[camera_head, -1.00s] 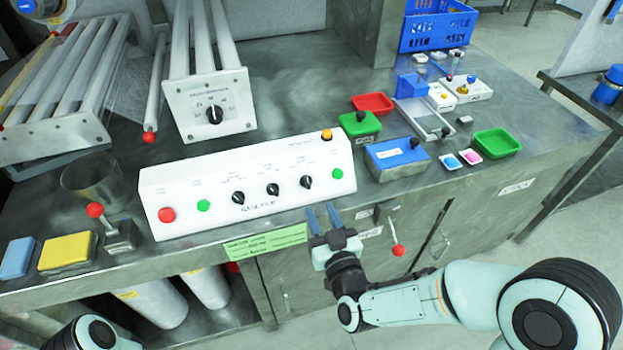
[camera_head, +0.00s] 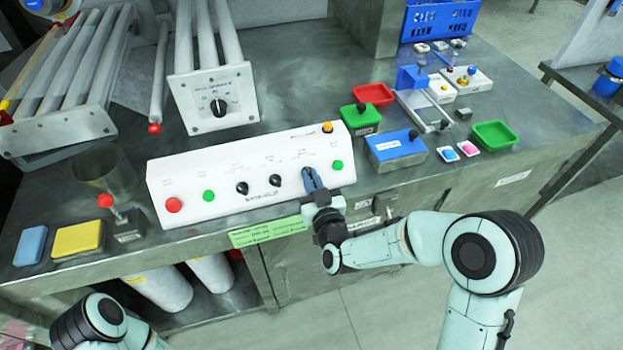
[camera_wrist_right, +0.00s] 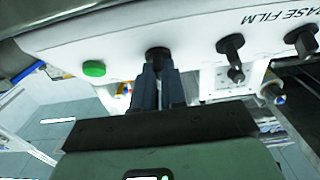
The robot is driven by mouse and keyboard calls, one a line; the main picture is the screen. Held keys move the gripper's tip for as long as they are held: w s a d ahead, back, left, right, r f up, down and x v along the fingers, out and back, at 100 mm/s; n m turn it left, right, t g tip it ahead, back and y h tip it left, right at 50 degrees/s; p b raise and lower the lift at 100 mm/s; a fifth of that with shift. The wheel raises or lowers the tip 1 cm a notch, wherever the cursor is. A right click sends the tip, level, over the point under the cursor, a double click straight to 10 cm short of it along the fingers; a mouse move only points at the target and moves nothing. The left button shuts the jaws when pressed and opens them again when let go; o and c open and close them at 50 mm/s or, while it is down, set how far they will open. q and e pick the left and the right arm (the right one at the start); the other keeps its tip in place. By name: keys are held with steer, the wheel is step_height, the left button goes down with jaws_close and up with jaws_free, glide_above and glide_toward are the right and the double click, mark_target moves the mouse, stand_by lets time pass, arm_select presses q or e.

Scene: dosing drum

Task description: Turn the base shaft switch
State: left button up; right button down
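A long white control box (camera_head: 215,184) stands at the bench's front edge with a row of three black knobs; "BASE FILM" is printed below them. My right gripper (camera_head: 310,178) is at the rightmost knob, its blue fingers close together and hiding most of it in the head view. In the right wrist view the fingers (camera_wrist_right: 159,80) reach up to that black knob (camera_wrist_right: 157,55), which sits at their tips, and they look closed on it. The other two knobs (camera_head: 242,188) (camera_head: 275,181) are free. Small print above the knobs is unreadable. My left gripper is out of view.
A green button (camera_head: 337,165) is just right of the gripper. A red button (camera_head: 174,205) is at the box's left end. A roller panel with a black knob (camera_head: 218,107) stands behind. A blue box (camera_head: 397,150) is to the right.

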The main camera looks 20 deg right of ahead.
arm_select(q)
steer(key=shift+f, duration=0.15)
arm_select(e)
steer(key=n+y+b, duration=0.2)
steer(key=n, duration=0.1)
steer(key=shift+d+b, duration=0.2)
steer(key=shift+b, duration=0.15)
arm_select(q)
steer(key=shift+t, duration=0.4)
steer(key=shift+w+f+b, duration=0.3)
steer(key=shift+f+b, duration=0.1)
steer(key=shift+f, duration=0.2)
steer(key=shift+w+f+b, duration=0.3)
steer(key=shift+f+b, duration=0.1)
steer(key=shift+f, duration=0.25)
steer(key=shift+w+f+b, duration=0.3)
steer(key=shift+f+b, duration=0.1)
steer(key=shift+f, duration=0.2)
arm_select(e)
steer(key=shift+d+n+g+y, duration=0.1)
steer(key=shift+n+g+y, duration=0.45)
steer(key=shift+n, duration=0.75)
steer(key=shift+d+n+g+y, duration=0.1)
steer(key=shift+n+g+y, duration=0.15)
steer(key=shift+n+y, duration=0.85)
steer(key=shift+a+r+n, duration=0.1)
steer(key=shift+n, duration=0.2)
steer(key=c, duration=1.2)
jaws_free()
